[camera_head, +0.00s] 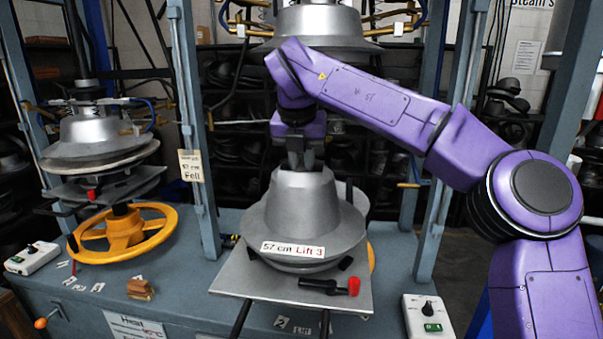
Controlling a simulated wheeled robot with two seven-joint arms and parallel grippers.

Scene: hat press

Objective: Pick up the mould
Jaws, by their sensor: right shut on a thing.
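The mould (302,215) is a grey metal hat-shaped form with a wide brim. It carries a label reading "57 cm Lift 3" and sits above the square metal plate (230,284) of the middle press. My right gripper (301,166) comes down from above and is shut on the top of the mould. The fingertips are partly hidden at the crown. I cannot tell whether the mould is clear of what lies below it. My left gripper is not in view.
A second press with a yellow handwheel (122,234) stands at the left. The upper press head (318,25) hangs above my right arm. Blue-grey posts (450,150) flank the middle press. A black lever with a red knob (353,286) lies at the plate's front. A control box (428,316) stands at right.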

